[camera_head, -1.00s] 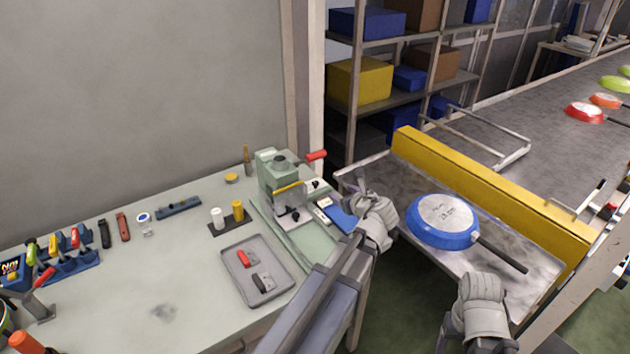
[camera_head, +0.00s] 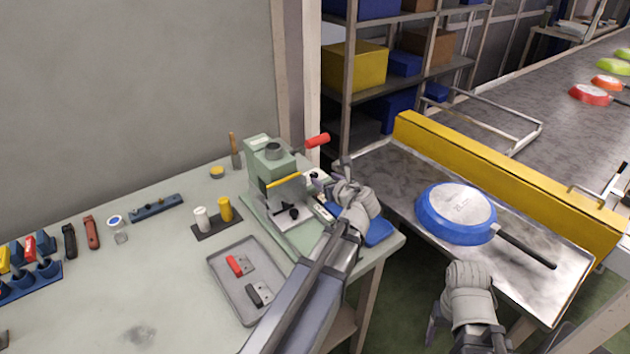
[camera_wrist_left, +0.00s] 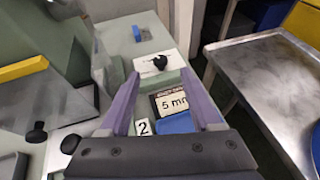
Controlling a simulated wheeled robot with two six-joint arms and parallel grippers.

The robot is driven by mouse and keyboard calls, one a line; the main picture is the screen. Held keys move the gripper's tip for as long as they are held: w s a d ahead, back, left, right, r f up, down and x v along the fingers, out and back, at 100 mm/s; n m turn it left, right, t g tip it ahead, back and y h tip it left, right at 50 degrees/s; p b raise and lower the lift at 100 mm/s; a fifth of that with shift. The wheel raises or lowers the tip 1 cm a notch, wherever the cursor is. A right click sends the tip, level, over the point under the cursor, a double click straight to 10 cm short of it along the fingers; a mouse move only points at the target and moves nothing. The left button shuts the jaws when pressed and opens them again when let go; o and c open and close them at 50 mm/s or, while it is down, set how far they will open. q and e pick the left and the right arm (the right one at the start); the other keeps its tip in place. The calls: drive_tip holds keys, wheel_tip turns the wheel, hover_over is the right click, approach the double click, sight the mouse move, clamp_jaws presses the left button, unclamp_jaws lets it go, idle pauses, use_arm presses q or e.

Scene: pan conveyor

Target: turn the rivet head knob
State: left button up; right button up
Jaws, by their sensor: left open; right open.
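The green press (camera_head: 272,170) stands on the workbench, with a red-handled lever on its right. A small black knob (camera_wrist_left: 160,62) on a white plate (camera_wrist_left: 150,68) sits straight ahead of my left gripper in the left wrist view. The two purple fingers of my left gripper (camera_wrist_left: 158,82) are open on either side of the line to it, empty, and appear short of it. In the head view my left gripper (camera_head: 322,186) is at the press's right side and partly hides this plate. My right gripper (camera_head: 440,325) is open and empty, below the blue pan.
A "5 mm" label (camera_wrist_left: 172,101), a "2" tag (camera_wrist_left: 144,128) and a blue pad (camera_head: 378,231) lie near the left gripper. The blue pan (camera_head: 456,210) lies on the metal table to the right. A grey tray (camera_head: 225,275) holds red and black parts.

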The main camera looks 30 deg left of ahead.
sight(314, 174)
use_arm(q)
drive_tip(key=shift+a+f, duration=0.1)
drive_tip(key=shift+f, duration=0.3)
drive_tip(key=b+x, duration=0.2)
drive_tip(key=x, duration=0.4)
drive_tip(key=shift+w+a+f+b, duration=0.1)
drive_tip(key=shift+w+b, duration=0.1)
drive_tip(key=shift+b, duration=0.2)
drive_tip(key=shift+w+a+f, duration=0.2)
drive_tip(key=shift+w+a, duration=0.15)
drive_tip(key=shift+a, duration=0.2)
clamp_jaws()
